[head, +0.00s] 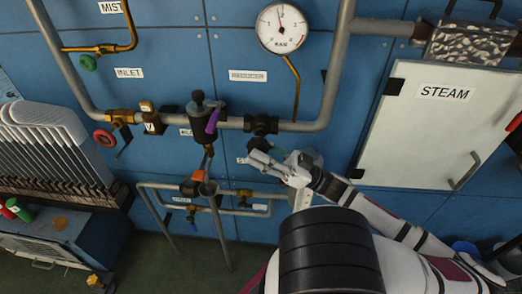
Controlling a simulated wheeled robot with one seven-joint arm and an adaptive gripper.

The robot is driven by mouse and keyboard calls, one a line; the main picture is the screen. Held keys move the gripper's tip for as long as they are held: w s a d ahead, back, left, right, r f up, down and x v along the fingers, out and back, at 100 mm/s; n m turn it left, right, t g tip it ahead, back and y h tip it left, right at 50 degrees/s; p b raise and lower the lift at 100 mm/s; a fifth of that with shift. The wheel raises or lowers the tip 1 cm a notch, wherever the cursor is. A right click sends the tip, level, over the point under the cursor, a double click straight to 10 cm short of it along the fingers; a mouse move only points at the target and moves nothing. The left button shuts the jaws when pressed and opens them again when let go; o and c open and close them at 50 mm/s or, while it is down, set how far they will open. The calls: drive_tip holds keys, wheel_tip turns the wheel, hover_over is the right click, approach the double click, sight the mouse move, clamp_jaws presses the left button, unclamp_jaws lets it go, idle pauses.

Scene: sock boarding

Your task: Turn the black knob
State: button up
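A black knob (198,97) sits on top of a dark pressure reducer (204,124) on the upper pipe, left of centre in the head view. My gripper (252,158) is lower and to the right, in front of the blue wall panel and below a black valve (262,125) on the same pipe. Its grey fingers point left and up, and it is apart from the knob. The fingers are small and seen at an angle, so their opening is unclear. I see nothing held in them.
A round gauge (282,28) hangs above the pipe. A red handwheel (104,138) and a green one (88,62) are at left. Lower pipes (225,210) stand out below the reducer. A STEAM cabinet (430,125) is right, a white ribbed rack (50,150) left.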

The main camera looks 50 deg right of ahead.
drive_tip(key=shift+s+d, duration=0.1)
drive_tip(key=s+d+f, duration=0.2)
drive_tip(key=s+d, duration=0.8)
drive_tip(key=s, duration=0.2)
drive_tip(key=shift+s+f, duration=0.3)
drive_tip(key=shift+s, duration=0.1)
drive_tip(key=shift+a, duration=0.15)
